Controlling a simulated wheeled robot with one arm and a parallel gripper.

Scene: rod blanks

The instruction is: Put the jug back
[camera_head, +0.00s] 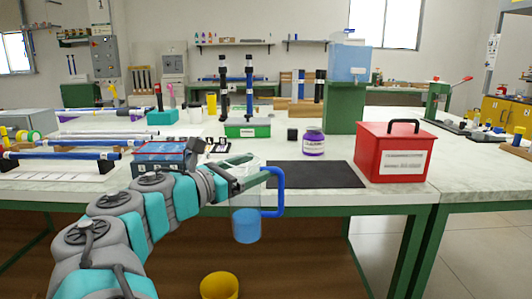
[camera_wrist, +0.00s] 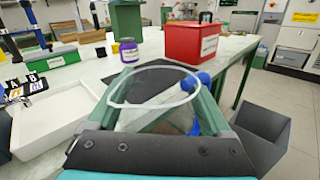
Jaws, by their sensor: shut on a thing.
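The jug (camera_head: 246,226) is clear, with a blue handle on its right and blue liquid low inside. My gripper (camera_head: 248,182) is shut on it near its top and holds it in front of the table's front edge, over the floor. In the head view the jug looks upright. In the wrist view the jug's clear round rim (camera_wrist: 112,101) and blue handle (camera_wrist: 190,84) show between my green fingers (camera_wrist: 155,105). A black mat (camera_head: 315,175) lies bare on the table behind and to the right of the jug.
A red box (camera_head: 378,160) stands right of the mat, and a purple jar (camera_head: 313,144) behind it. A blue box (camera_head: 160,153) is left. A yellow bucket (camera_head: 219,287) is below. A white tray (camera_wrist: 45,130) is left in the wrist view.

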